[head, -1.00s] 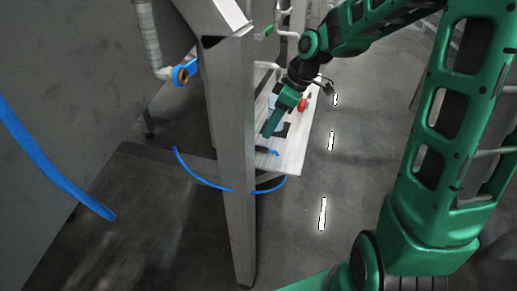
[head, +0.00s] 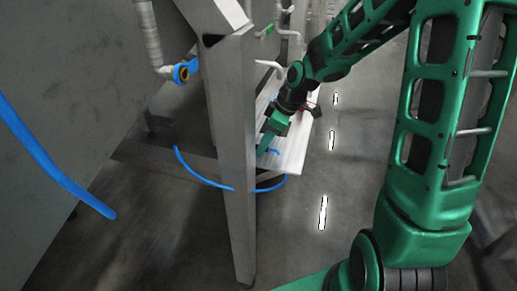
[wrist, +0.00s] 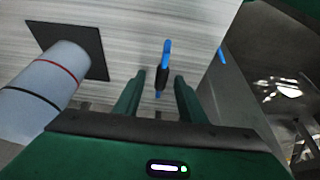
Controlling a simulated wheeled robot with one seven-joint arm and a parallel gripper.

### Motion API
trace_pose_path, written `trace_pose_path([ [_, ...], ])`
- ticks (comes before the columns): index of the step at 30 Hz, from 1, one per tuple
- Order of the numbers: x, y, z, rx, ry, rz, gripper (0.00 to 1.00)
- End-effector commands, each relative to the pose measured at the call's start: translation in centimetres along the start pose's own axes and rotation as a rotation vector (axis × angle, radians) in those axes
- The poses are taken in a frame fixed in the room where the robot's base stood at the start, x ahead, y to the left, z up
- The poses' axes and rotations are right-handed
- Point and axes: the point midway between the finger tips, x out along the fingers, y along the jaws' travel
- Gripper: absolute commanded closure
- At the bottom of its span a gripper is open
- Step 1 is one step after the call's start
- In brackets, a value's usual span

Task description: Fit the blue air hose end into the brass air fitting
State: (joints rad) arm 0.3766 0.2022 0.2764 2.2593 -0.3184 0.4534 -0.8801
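The blue air hose (head: 212,183) loops low behind the metal post and up to the light board (head: 292,155). In the wrist view its blue end with a black collar (wrist: 162,76) lies over the board between my fingers. My gripper (wrist: 160,84) is open, with a finger on each side of the collar and gaps visible. In the head view my gripper (head: 263,146) is low over the board, partly hiding it. A blue fitting with a brass-coloured ring (head: 184,73) sits at the pipe's lower end, left of the post; I cannot tell whether it is the brass air fitting.
A metal post (head: 232,160) stands between the pipe fitting and my gripper. A pale cylinder with red and black bands (wrist: 45,85) is close on the left, near a black square (wrist: 85,45). Another blue hose (head: 50,165) hangs at far left. Floor right of the board is open.

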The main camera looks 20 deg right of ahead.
Motion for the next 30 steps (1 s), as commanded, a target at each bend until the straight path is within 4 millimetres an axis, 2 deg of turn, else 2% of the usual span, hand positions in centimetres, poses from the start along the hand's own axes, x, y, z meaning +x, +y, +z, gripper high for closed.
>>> trace_pose_path([
  [1, -0.01, 0.00, 0.00, 0.000, 0.000, 0.000, 0.68],
  [5, -0.02, 0.01, 0.00, 0.000, 0.000, 0.000, 0.99],
  [6, -0.02, 0.01, 0.00, 0.000, 0.000, 0.000, 1.00],
  [26, -0.03, 0.00, -0.04, 0.000, 0.000, 0.000, 1.00],
  [30, -0.71, 0.05, -0.37, -0.001, 0.001, 0.002, 1.00],
])
